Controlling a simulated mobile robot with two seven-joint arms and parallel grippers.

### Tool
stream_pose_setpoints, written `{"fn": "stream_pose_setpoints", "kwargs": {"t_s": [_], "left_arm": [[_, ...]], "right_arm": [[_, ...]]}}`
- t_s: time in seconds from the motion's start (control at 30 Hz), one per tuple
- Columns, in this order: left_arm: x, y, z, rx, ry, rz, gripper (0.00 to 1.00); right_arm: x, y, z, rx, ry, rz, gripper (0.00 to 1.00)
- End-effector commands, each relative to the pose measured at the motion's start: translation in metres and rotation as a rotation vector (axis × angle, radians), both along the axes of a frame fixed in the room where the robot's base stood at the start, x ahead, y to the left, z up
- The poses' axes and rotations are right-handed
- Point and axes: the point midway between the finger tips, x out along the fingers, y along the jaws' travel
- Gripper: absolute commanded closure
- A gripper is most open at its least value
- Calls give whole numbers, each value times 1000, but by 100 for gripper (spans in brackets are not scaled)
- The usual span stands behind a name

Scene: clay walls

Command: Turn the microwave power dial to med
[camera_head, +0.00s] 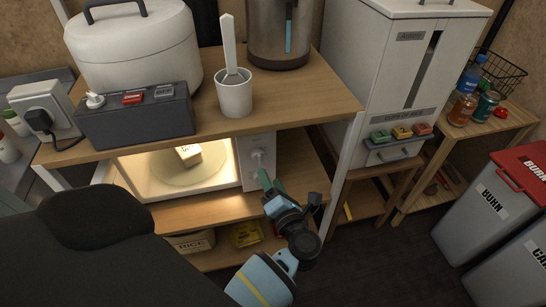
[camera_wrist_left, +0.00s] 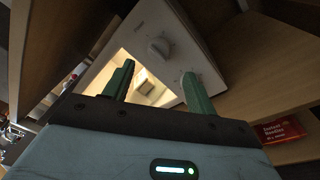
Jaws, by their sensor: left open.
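The microwave (camera_head: 243,163) sits on the middle shelf, its lit inside showing through the front. Its pale control panel (camera_head: 262,147) is at its right side. A round white dial (camera_head: 257,155) shows on the panel; it also shows in the left wrist view (camera_wrist_left: 158,47). A second knob is partly hidden behind a finger there. The dial markings are too small to read. My left gripper (camera_head: 270,183) is open and empty, its green fingers just in front of the panel's lower part. In the left wrist view, the fingers (camera_wrist_left: 158,72) stand apart below the upper dial. My right gripper is not in view.
A small pale box (camera_head: 188,154) is inside the microwave. The wooden shelf top (camera_head: 300,92) above bears a white cooker (camera_head: 135,50), a dark switch box (camera_head: 135,122) and a white cup (camera_head: 235,98). A white dispenser (camera_head: 385,65) stands to the right. Boxes lie on the lower shelf.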

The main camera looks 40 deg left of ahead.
Motion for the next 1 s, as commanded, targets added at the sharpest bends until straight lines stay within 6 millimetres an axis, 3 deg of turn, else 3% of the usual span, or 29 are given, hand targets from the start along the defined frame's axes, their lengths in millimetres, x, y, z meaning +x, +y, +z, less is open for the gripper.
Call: {"fn": "stream_pose_setpoints", "kwargs": {"t_s": [0.17, 0.63, 1.0], "left_arm": [[3, 5, 1, 4, 0, -1, 43], [38, 57, 1, 7, 0, -2, 43], [43, 65, 1, 5, 2, -3, 43]], "right_arm": [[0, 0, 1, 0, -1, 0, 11], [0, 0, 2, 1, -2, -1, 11], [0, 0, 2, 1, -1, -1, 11]]}}
